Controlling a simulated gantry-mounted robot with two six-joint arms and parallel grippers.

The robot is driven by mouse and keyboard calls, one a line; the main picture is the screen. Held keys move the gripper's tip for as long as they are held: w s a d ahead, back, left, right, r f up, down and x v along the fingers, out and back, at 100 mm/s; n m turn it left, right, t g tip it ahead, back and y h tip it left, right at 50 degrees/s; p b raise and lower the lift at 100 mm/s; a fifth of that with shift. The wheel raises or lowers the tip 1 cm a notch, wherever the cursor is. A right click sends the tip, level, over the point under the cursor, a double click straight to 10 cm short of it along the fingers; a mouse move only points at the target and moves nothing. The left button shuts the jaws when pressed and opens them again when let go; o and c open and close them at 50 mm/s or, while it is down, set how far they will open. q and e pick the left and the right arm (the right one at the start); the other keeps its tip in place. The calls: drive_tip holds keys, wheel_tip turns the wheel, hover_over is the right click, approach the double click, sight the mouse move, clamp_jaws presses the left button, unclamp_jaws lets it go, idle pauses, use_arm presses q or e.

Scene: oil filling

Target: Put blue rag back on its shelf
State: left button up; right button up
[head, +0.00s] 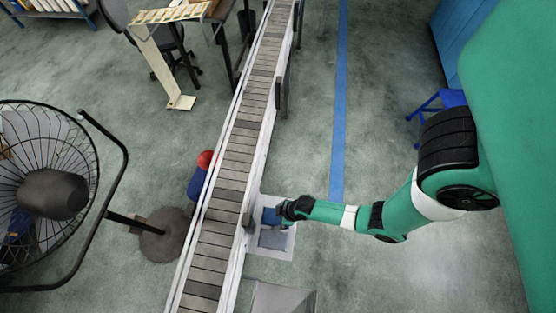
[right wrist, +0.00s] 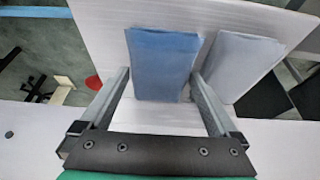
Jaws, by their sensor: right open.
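The blue rag (right wrist: 163,60) lies on a white shelf (right wrist: 90,30) in the right wrist view. In the head view the blue rag (head: 269,216) is on the small white shelf (head: 285,252) beside the conveyor. My right gripper (right wrist: 160,76) is open, with its two fingers apart on either side of the rag's near part. I cannot tell whether they touch it. In the head view my right gripper (head: 282,213) is at the rag's right edge and partly hides the shelf. My left gripper is not in view.
A paler grey-blue rag (right wrist: 242,66) lies just right of the blue one, close to the right finger. The conveyor (head: 236,150) runs along the shelf's left side. A grey box-like object (head: 281,299) stands below the shelf.

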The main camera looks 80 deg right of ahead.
drive_tip(key=shift+r, duration=0.45)
drive_tip(key=p+v, duration=0.4)
drive_tip(key=v, duration=0.7)
drive_tip(key=shift+s+r+p, duration=0.15)
drive_tip(key=shift+r+p, duration=0.05)
drive_tip(key=shift+p, duration=0.15)
